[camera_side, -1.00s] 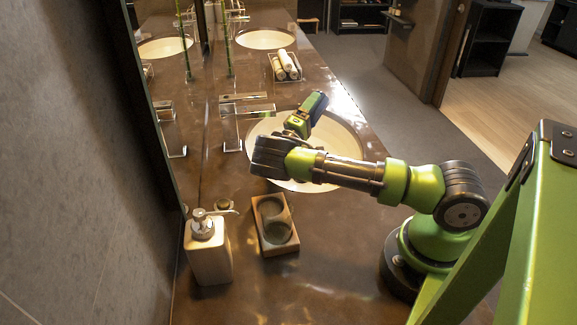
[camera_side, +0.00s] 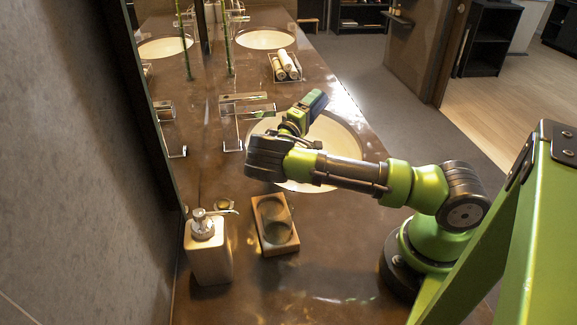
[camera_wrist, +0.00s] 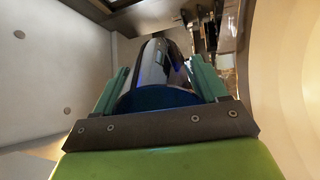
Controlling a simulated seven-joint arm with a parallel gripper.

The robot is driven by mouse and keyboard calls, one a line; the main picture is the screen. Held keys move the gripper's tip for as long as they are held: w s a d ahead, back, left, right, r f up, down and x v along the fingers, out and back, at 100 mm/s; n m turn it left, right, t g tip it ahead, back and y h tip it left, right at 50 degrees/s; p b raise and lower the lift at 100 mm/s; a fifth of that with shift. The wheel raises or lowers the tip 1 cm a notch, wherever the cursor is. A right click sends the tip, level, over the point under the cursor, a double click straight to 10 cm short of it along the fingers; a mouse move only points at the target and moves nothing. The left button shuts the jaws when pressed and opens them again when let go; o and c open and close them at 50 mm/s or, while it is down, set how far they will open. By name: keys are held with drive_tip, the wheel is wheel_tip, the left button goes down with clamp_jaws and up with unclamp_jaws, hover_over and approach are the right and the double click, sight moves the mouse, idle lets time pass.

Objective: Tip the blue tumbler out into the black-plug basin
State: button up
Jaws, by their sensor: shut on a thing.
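My gripper (camera_wrist: 160,88) is shut on the blue tumbler (camera_wrist: 160,72), which fills the space between its teal fingers in the wrist view. The tumbler looks dark, shiny and blue. In the side view my gripper (camera_side: 304,112) is above the near cream basin (camera_side: 350,140), and the tumbler is hard to separate from the hand there. The tumbler appears tilted, but its mouth and contents cannot be made out. My arm hides part of the near basin, and no plug shows in either basin.
A tap (camera_side: 245,110) stands left of the near basin. A wooden holder with round recesses (camera_side: 262,243) and a soap dispenser (camera_side: 208,250) stand nearer the camera. A second basin (camera_side: 265,38) and a rack of rolled towels (camera_side: 285,67) are farther back.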

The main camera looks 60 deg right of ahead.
wheel_tip(320, 180, up, 3)
drive_tip(key=y, duration=0.6)
drive_tip(key=shift+d+f, duration=0.15)
drive_tip(key=shift+f, duration=0.05)
drive_tip(key=shift+d+y, duration=0.3)
drive_tip(key=shift+y, duration=0.9)
drive_tip(key=y, duration=0.2)
drive_tip(key=d+y, duration=0.1)
drive_tip(key=y, duration=0.2)
drive_tip(key=shift+d+f, duration=0.2)
drive_tip(key=y, duration=0.1)
drive_tip(key=a+y, duration=0.1)
drive_tip(key=y, duration=0.1)
drive_tip(key=shift+a+r, duration=0.2)
drive_tip(key=shift+a, duration=0.1)
drive_tip(key=a+y, duration=0.1)
drive_tip(key=y, duration=0.1)
drive_tip(key=a+y, duration=0.1)
drive_tip(key=y, duration=0.1)
drive_tip(key=shift+r, duration=0.15)
